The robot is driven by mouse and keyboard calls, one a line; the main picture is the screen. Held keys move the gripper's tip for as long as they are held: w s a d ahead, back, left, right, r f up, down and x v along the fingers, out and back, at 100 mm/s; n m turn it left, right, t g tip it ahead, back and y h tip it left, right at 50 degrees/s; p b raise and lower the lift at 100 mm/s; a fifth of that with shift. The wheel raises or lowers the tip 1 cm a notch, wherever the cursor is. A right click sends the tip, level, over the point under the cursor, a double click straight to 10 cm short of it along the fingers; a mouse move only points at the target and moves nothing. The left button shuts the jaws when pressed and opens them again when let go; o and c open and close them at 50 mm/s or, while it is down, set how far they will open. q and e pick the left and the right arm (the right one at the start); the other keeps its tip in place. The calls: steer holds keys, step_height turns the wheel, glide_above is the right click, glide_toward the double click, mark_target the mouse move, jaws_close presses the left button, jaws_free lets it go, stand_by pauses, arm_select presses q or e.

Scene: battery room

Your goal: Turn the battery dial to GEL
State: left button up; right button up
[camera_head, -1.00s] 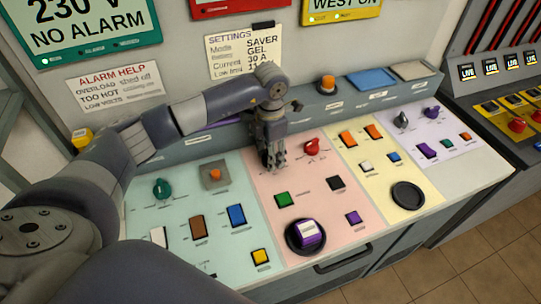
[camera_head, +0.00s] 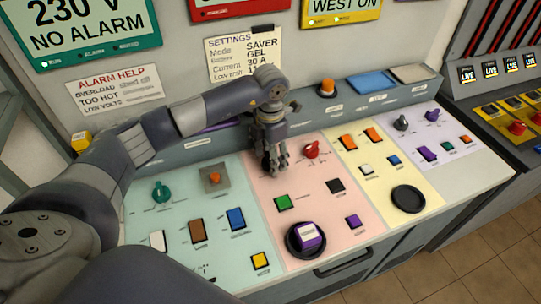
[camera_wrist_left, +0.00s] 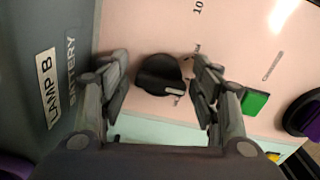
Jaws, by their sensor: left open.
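A black round dial (camera_wrist_left: 160,75) with a raised grip bar and a pale mark on one end sits on the pink panel (camera_wrist_left: 135,30). In the left wrist view it lies between the spread fingers of my left gripper (camera_wrist_left: 161,88), with gaps on both sides. A "BATTERY" label (camera_wrist_left: 71,66) is on the grey ledge beside it. In the head view my open left gripper (camera_head: 275,164) points down over the pink panel's upper left and hides the dial. My right gripper is not in view.
A settings note (camera_head: 243,53) on the wall lists SAVER, GEL and 30 A. A red knob (camera_head: 312,149) stands just right of the gripper, a green switch (camera_head: 283,202) below it. A teal dial (camera_head: 160,191) is on the left panel.

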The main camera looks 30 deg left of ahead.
arm_select(q)
step_height(320, 180, up, 12)
stand_by(0.6)
stand_by(0.4)
